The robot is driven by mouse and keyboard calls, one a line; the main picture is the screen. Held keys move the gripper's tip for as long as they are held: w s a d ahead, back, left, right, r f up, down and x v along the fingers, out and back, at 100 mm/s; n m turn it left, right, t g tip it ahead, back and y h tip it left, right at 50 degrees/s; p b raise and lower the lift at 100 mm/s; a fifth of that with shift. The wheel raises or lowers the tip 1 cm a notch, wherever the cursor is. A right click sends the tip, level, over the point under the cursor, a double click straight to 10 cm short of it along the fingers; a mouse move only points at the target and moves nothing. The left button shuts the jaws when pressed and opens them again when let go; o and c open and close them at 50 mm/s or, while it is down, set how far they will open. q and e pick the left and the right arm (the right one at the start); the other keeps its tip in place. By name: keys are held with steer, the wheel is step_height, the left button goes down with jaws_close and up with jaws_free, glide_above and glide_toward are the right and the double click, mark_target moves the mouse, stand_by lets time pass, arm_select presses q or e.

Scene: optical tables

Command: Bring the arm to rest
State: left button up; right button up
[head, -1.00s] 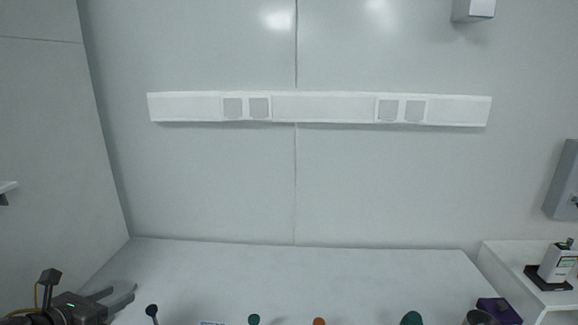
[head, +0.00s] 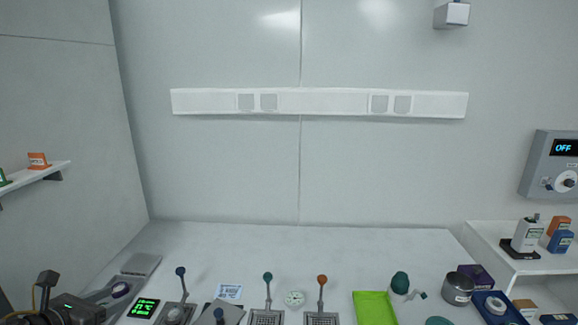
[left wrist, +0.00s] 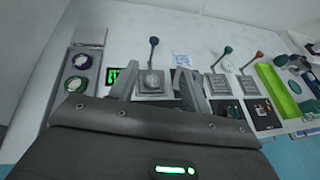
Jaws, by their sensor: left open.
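My left gripper (head: 114,298) is at the lower left of the head view, its jaws apart and pointing over the table. In the left wrist view the two fingers of my left gripper (left wrist: 158,72) stand open, with nothing seen held between them. Behind the gap, on the table, is a grey device with a dark-blue-knobbed lever (left wrist: 153,62); this lever also shows in the head view (head: 181,274). I cannot tell the exact gap between fingers and device. My right gripper is not in view.
The white table (head: 330,245) is clear at the back. Along its front stand a green display (head: 143,308), teal (head: 268,285) and orange (head: 322,288) levers, a green tray (head: 374,308) and a metal pot (head: 458,288). A wall box reading OFF (head: 552,165) is at right.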

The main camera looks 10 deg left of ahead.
arm_select(q)
steer(key=s+d+f+n+g+y, duration=0.1)
steer(key=s+f+n+g+y, duration=0.1)
steer(key=s+f+n, duration=0.5)
steer(key=s+f+n+g+y, duration=0.2)
steer(key=s+f+n, duration=0.1)
steer(key=f+n, duration=0.75)
steer(key=s+d+f+n+g+h, duration=0.25)
steer(key=s+d+f+n, duration=0.25)
steer(key=d+n, duration=0.45)
steer(key=s+d+f+n+g+h, duration=0.1)
steer(key=s+d+f+n+g, duration=0.35)
steer(key=d+n, duration=0.5)
step_height(320, 180, down, 32)
steer(key=s+d+m+b, duration=0.1)
steer(key=s+m+b, duration=0.1)
steer(key=b, duration=0.4)
steer(key=s+a+f+g+b, duration=0.1)
steer(key=s+a+f+b, duration=0.2)
steer(key=s+f, duration=1.2)
step_height(320, 180, down, 3)
steer(key=shift+s+f+g+b, duration=0.1)
steer(key=shift+s+g+b, duration=0.2)
steer(key=shift+s+b, duration=0.15)
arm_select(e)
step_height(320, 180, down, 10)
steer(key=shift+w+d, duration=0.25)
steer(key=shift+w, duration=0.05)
